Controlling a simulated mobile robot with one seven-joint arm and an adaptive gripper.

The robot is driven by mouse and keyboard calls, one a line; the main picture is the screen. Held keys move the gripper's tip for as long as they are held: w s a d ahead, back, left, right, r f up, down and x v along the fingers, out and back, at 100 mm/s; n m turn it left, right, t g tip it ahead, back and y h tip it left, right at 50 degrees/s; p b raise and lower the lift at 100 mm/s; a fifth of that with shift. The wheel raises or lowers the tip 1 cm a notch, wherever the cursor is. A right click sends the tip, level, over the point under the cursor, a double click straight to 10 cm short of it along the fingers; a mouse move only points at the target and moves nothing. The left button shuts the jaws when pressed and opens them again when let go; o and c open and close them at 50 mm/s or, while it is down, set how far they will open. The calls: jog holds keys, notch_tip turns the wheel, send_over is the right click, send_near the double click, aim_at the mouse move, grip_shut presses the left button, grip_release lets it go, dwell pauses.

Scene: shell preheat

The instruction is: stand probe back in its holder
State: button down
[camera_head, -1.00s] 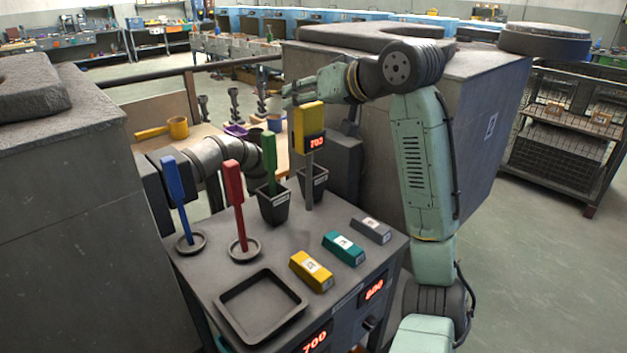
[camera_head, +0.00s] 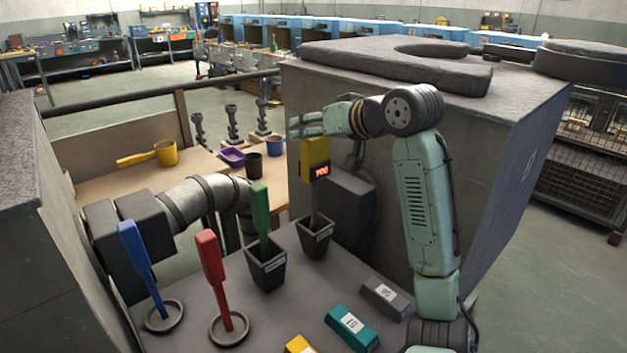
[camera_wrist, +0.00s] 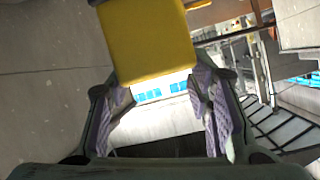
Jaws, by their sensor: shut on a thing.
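The yellow probe (camera_head: 314,158) has a block-shaped head with a small red-lit display and a thin grey stem. It stands nearly upright over a dark tapered cup (camera_head: 315,240), its holder. The stem's lower end appears to be inside the cup's mouth; how deep is hidden. My gripper (camera_head: 308,125) is at the top of the yellow head, shut on the probe. In the wrist view, the yellow head (camera_wrist: 148,40) shows just beyond my two fingers (camera_wrist: 165,112); the stem and cup are out of sight there.
Just left, a green tool (camera_head: 260,210) stands in a matching cup (camera_head: 267,272). Red (camera_head: 212,260) and blue (camera_head: 136,250) tools stand in round dishes. A large grey furnace block (camera_head: 500,150) is close on the right. Labelled teal (camera_head: 351,327) and grey (camera_head: 386,299) blocks lie in front.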

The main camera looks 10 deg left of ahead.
aim_at(321, 156)
jog(key=shift+f+p, duration=0.55)
jog(key=shift+f, duration=2.4)
jog(key=shift+f, duration=0.15)
jog(key=c, duration=0.8)
grip_release()
jog(key=shift+r, duration=0.2)
jog(key=shift+s+d, duration=0.2)
jog(key=shift+d, duration=0.05)
jog(key=b+v, duration=0.4)
jog(key=v, duration=0.7)
jog(key=shift+d+r, duration=0.15)
